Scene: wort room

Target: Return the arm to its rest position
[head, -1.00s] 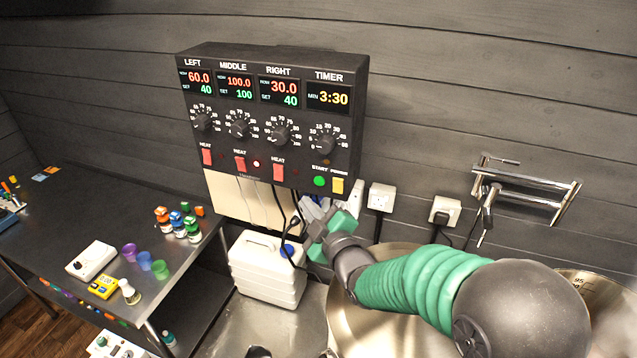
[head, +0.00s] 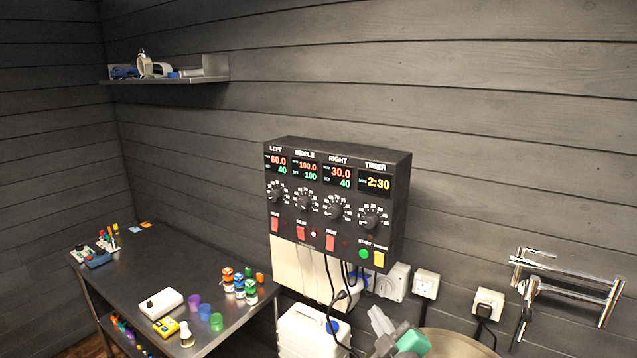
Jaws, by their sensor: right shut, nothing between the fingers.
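My right gripper (head: 380,322) shows at the bottom of the head view, below the control box. Its grey fingers are shut and empty, and its green body (head: 412,342) is cut by the bottom edge. It is apart from the control box (head: 338,200) on the wall. The box's timer display (head: 374,184) reads 2:30, with the green start button (head: 364,254) and yellow button (head: 379,259) under it. My left gripper is not in view.
A white jug (head: 308,335) stands left of the gripper, and a metal kettle rim (head: 450,343) is to its right. Sockets (head: 426,284) and a tap (head: 568,280) are on the wall. A steel table (head: 150,265) holds bottles and cups. A shelf (head: 170,79) hangs upper left.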

